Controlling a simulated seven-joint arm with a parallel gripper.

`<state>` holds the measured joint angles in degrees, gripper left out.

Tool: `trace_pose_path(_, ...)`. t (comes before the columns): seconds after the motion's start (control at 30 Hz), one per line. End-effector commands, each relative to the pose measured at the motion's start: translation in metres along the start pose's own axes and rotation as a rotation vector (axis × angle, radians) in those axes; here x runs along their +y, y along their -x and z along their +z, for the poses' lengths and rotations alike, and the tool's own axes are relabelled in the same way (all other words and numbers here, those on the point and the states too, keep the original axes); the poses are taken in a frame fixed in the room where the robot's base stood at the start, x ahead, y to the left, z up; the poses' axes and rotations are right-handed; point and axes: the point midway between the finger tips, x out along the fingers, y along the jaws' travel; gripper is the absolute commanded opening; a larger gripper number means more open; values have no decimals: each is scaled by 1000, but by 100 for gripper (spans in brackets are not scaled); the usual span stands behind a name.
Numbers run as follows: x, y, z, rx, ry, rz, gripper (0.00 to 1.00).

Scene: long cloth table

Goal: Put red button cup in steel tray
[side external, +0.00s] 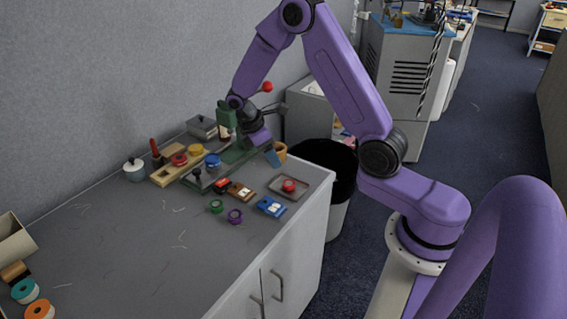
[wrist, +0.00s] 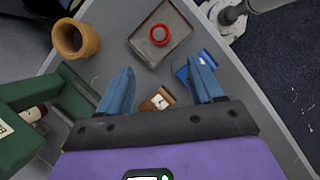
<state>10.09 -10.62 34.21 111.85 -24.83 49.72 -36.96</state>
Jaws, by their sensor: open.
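The red button cup (side external: 289,185) is a small round red piece with a raised rim. It sits inside the steel tray (side external: 275,188), a shallow grey square tray near the table's right end. In the wrist view the red cup (wrist: 159,35) lies near the middle of the tray (wrist: 181,28). My gripper (side external: 272,158) is above the table, behind the tray in the side view. In the wrist view my gripper (wrist: 161,88) has its blue fingers spread apart with nothing between them, and the cup is apart from them.
A tan cup (wrist: 75,38) stands left of the tray, near a green machine (wrist: 40,110). A wooden holder (side external: 165,175) carries coloured rings. The table's front middle is mostly clear.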

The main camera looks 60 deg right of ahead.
Motion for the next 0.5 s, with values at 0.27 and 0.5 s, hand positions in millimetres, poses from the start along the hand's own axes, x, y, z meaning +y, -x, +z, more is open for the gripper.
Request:
trace_pose_path(0.27, -34, 37, -14, 57, 3, 53, 66)
trace_pose_path(0.5, -93, 73, -18, 144, 8, 94, 66)
